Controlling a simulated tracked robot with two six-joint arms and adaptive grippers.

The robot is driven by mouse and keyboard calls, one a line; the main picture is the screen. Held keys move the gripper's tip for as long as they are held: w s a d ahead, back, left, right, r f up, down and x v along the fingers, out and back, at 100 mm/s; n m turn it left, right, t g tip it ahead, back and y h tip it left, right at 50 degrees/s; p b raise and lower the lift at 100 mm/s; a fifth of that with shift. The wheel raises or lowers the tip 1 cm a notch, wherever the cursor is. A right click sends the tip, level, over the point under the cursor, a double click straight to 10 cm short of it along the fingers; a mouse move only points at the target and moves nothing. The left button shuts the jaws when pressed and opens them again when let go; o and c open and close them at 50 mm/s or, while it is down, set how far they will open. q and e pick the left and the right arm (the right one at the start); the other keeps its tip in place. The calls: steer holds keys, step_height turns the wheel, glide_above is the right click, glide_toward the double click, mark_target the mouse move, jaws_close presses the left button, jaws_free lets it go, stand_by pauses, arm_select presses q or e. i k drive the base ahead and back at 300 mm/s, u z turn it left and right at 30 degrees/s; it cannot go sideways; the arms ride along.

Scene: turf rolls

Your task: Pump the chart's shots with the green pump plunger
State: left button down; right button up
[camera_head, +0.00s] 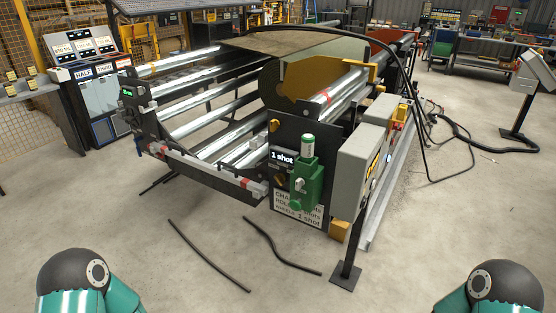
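The green pump (307,186) is mounted on the dark end plate of the roller machine, near the middle of the view. Its upright plunger with a white and green top (308,146) stands above the pump body. A small display (283,158) beside it reads "1 shot". A white chart plate (297,208) below carries lines about shots; part of its text is hidden behind the pump. My two teal arms show only at the bottom left and bottom right corners, well apart from the pump. Neither gripper is in view.
A grey control box (363,155) on a post stands just right of the pump. The machine's rollers (200,120) extend behind it. Dark hoses or rods (208,256) lie on the floor in front. The floor between my arms is otherwise clear.

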mark_target(294, 205)
steer(key=u, duration=0.1)
steer(key=i, duration=1)
steer(key=z, duration=0.1)
